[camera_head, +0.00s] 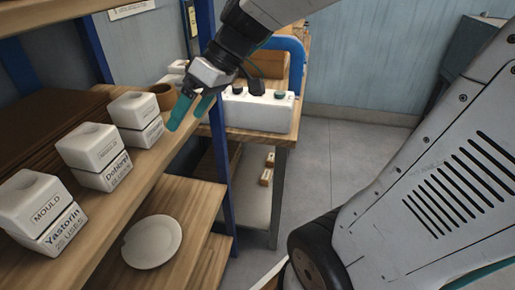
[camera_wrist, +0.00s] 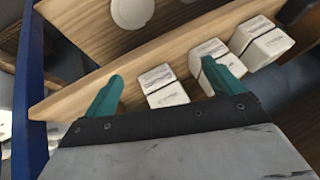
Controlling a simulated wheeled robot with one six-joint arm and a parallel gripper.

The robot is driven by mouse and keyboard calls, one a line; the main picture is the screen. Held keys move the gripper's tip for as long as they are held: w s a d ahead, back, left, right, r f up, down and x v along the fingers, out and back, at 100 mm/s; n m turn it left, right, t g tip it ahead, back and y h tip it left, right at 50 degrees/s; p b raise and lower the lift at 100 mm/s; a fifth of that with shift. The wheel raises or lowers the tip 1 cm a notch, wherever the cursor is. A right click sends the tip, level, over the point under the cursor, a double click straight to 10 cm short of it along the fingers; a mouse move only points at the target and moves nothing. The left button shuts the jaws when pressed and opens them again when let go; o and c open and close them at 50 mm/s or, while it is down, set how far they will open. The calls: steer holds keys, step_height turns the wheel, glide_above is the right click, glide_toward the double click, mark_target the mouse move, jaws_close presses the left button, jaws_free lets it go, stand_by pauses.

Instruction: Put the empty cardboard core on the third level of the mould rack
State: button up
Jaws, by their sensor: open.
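A small brown round piece with a dark hollow top (camera_head: 161,92), which looks like the cardboard core, stands on the rack's shelf board (camera_head: 184,136) behind the row of white moulds. My gripper (camera_head: 188,117) has green fingers and is spread open at the shelf's right edge, just right of the brown piece. It looks empty. The fingers also show apart in the wrist view (camera_wrist: 162,72), with a mould beyond them. I cannot make out the brown piece in the wrist view. I cannot tell which level this board is.
Three strapped white moulds (camera_head: 88,146) stand in a row on the shelf, left of my gripper. A round white plate (camera_head: 152,242) lies on the board below. A blue post (camera_head: 217,170) is close by. A bench with a white box (camera_head: 260,112) stands behind.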

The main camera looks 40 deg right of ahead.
steer(key=s+d+f+m+h, duration=0.1)
steer(key=s+d+m+h, duration=0.1)
steer(key=s, duration=0.5)
steer(key=s+d+f+m+g+h, duration=0.1)
steer(key=s+m+h, duration=0.3)
steer(key=s, duration=0.4)
steer(key=shift+s+d+f+g+h, duration=0.35)
steer(key=shift+d+f, duration=0.25)
steer(key=shift+f, duration=0.2)
